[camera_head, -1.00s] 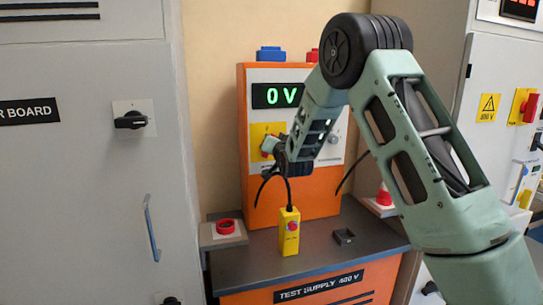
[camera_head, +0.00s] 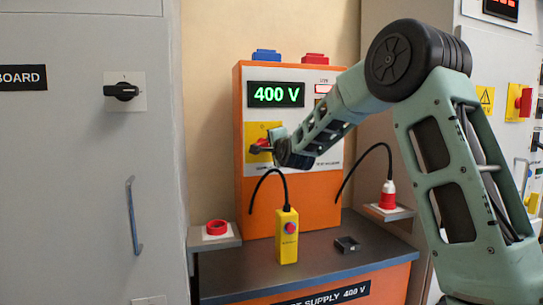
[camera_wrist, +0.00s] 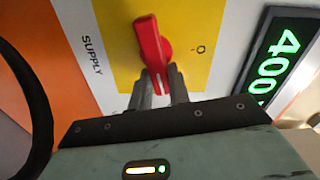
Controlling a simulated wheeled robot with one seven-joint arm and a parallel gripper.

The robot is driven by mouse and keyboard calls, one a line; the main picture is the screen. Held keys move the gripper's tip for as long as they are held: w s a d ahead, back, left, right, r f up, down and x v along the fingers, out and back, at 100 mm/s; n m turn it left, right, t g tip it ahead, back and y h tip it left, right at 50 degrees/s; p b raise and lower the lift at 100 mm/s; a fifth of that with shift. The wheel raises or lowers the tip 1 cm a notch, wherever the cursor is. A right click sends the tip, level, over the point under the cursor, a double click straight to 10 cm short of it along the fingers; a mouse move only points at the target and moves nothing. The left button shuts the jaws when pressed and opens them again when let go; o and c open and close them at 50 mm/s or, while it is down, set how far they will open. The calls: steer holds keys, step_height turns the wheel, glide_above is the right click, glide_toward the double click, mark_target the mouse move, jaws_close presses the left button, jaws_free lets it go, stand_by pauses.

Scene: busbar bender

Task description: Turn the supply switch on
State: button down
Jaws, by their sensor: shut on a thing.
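The supply switch is a red rotary handle (camera_wrist: 150,45) on a yellow plate (camera_wrist: 190,30), with "SUPPLY" printed beside it in the wrist view. In the head view the red handle (camera_head: 260,145) sits on the left of the orange test supply cabinet's front panel. My gripper (camera_wrist: 159,82) is shut on the lower end of the red handle. In the head view my gripper reaches the switch from the right and hides part of its plate. The display (camera_head: 276,94) above the switch reads 400 V in green.
A yellow pendant box (camera_head: 287,237) with a red button stands on the grey bench top (camera_head: 315,255), its black cable arching up. A red ring (camera_head: 217,227) lies on the left shelf. A red-and-white connector (camera_head: 387,196) stands at right. A small dark block (camera_head: 347,244) lies on the bench.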

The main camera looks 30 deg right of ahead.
steer(key=shift+d+f+m+b, duration=0.1)
steer(key=shift+f+m+b, duration=0.2)
steer(key=shift+m+b, duration=0.85)
steer(key=c, duration=1.3)
jaws_free()
steer(key=b+v, duration=0.2)
steer(key=v, duration=1.5)
steer(key=shift+s+r, duration=0.15)
steer(key=shift+s, duration=0.05)
